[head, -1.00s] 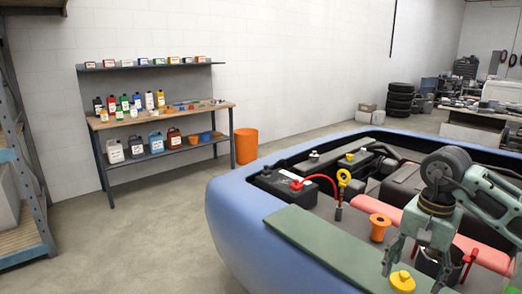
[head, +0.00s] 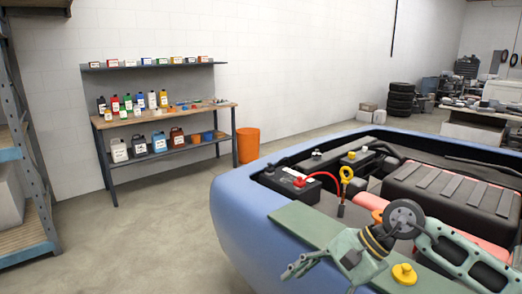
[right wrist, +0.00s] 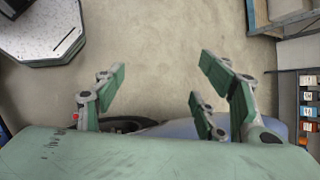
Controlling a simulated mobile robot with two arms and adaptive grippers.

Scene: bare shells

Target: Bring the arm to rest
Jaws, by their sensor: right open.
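My right arm (head: 460,262) comes in from the right, bent low over the near edge of the blue car front (head: 238,213). My right gripper (head: 296,266) points left in the head view, over the green strip on the car's edge. In the right wrist view its fingers (right wrist: 160,78) stand wide apart with bare floor between them and nothing held. The yellow cap (head: 404,274) sits close beside the arm. The orange funnel (head: 378,216) is mostly hidden behind the arm's round joint. My left gripper is not in view.
A battery (head: 285,181) with a red cable and a yellow-ringed dipstick (head: 346,176) are in the engine bay, near a ribbed black cover (head: 455,190). A workbench (head: 165,120) with bottles and an orange bin (head: 248,145) stand at the wall. Floor left of the car is clear.

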